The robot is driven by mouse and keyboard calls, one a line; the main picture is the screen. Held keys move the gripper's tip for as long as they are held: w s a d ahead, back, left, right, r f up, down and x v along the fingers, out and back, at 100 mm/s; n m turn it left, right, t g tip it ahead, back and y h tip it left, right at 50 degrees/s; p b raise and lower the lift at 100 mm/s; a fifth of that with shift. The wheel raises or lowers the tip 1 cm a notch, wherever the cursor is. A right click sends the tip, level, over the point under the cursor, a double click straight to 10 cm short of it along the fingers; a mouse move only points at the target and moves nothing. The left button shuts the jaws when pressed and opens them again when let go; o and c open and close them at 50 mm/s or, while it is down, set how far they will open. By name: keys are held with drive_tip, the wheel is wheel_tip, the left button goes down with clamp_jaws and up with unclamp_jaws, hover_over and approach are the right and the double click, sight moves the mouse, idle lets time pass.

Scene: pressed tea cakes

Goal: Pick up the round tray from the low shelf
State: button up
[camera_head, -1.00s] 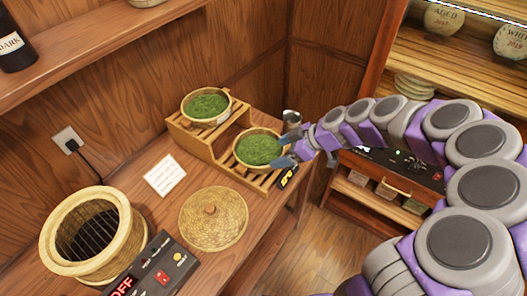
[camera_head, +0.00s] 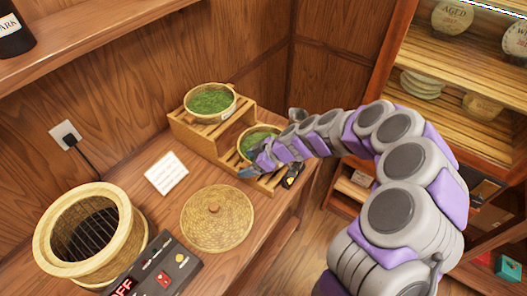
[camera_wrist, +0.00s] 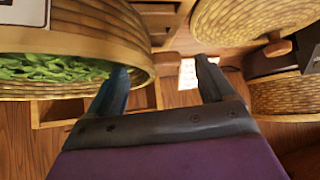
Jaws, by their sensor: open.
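The round tray (camera_head: 247,137) on the low shelf is a woven, tan-rimmed tray of green leaves. My gripper (camera_head: 254,163) is at its near right side and hides part of it. In the wrist view the tray's rim (camera_wrist: 130,40) fills the upper left, with green leaves visible. My gripper (camera_wrist: 163,76) is open there, with one finger overlapping the rim and the other apart from it at right. I cannot tell whether they touch. Nothing is held. The stepped wooden rack (camera_head: 196,139) bears the tray on its lower step.
A second tray of leaves (camera_head: 211,102) stands on the upper step. A woven lid (camera_head: 217,219), a round basket (camera_head: 83,238), a control box (camera_head: 163,266) and a white card (camera_head: 167,174) are on the table. A metal cup (camera_head: 298,115) is behind my gripper.

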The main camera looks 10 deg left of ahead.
drive_tip(key=shift+x, duration=1)
drive_tip(key=shift+d+r, duration=0.25)
drive_tip(key=shift+d, duration=0.65)
drive_tip(key=shift+c, duration=1.7)
drive_tip(key=shift+a+f, duration=0.15)
drive_tip(key=shift+a, duration=0.65)
drive_tip(key=c, duration=0.6)
drive_tip(key=shift+d, duration=0.5)
clamp_jaws()
